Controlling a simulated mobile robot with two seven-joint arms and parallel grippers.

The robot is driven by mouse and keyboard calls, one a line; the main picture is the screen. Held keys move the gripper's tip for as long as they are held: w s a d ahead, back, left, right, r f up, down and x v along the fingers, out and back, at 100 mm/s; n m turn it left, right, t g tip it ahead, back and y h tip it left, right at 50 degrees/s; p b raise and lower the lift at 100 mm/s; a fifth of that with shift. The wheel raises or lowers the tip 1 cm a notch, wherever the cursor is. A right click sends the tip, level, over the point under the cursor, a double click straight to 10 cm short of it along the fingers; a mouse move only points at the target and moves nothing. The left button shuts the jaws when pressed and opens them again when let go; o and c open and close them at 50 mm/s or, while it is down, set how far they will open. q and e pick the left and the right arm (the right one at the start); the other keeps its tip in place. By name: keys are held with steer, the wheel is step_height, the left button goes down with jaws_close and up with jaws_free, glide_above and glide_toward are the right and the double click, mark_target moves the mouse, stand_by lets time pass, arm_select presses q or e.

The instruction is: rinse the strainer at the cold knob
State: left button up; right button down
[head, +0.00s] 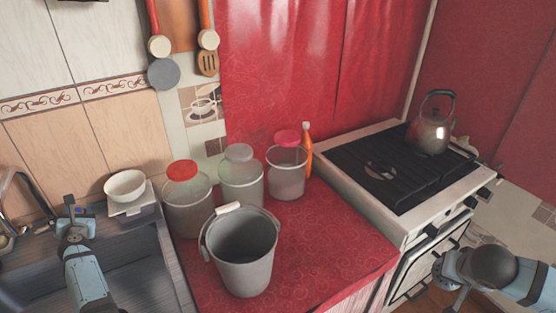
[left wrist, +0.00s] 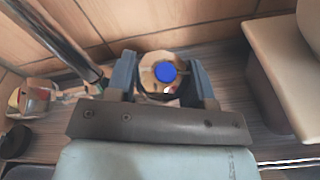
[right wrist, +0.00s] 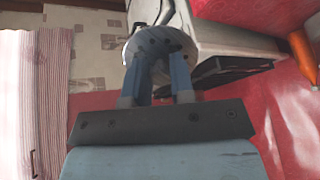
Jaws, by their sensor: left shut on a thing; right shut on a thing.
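My left gripper (head: 76,210) is at the back of the sink by the wall. In the left wrist view its fingers (left wrist: 163,80) are shut on a tap knob with a blue cap (left wrist: 166,72), the cold knob. A chrome spout (left wrist: 55,40) rises to the left of it; no water shows. In the right wrist view my right gripper (right wrist: 160,75) is shut on a grey round piece with holes (right wrist: 158,44), which looks like the strainer. Its handle is hidden.
A grey bucket (head: 243,255) stands on the red counter (head: 330,240), with several lidded jars and an orange bottle (head: 306,150) behind it. A white bowl (head: 125,186) sits beside the sink (head: 135,262). The stove (head: 365,205) carries a kettle (head: 431,130).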

arm_select(q)
steer(key=o, duration=0.9)
steer(key=shift+s+d, duration=0.1)
arm_select(e)
steer(key=shift+s+r, duration=0.1)
steer(key=shift+s, duration=0.05)
